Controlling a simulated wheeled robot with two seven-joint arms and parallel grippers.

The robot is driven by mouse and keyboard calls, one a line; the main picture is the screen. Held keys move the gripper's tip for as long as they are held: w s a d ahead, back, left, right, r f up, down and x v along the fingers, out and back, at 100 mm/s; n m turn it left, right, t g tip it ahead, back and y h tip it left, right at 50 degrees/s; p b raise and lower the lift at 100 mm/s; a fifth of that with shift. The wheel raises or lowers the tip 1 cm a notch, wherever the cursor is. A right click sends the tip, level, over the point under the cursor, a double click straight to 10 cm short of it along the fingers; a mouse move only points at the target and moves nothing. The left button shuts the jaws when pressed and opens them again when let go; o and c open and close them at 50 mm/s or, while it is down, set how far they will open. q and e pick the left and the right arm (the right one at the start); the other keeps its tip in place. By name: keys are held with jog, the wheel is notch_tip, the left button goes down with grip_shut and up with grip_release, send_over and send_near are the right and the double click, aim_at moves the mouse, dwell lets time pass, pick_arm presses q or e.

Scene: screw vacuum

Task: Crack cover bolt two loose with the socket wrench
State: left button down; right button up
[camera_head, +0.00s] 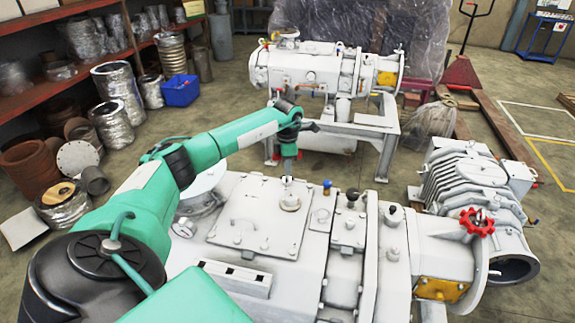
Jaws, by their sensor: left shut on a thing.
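The white screw vacuum pump (330,258) fills the lower middle. A flat cover plate (250,222) with small bolts sits on its top. My left arm reaches over the pump from the lower left. My left gripper (289,152) points down above the far right part of the cover, near a round fitting (290,202). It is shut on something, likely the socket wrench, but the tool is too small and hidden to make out. I cannot tell whether the tool touches a bolt or which bolt is number two. My right gripper is not in view.
Blue and black-topped fittings (352,195) rise just right of the cover. A red handwheel (477,222) is at the right. Another pump (325,72) on a stand is behind. A ribbed machine (470,180) stands right. Shelves with metal parts line the left.

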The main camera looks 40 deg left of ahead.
pick_arm(q)
jog(key=shift+r+p, duration=0.9)
jog(key=shift+r, duration=0.65)
jog(key=shift+w+d+r, duration=0.2)
jog(key=shift+r, duration=1.1)
jog(key=shift+s+a+r, duration=0.2)
jog(key=shift+r, duration=0.35)
jog(key=shift+f, duration=0.1)
jog(key=shift+f+b, duration=1.5)
jog(key=shift+f, duration=1.2)
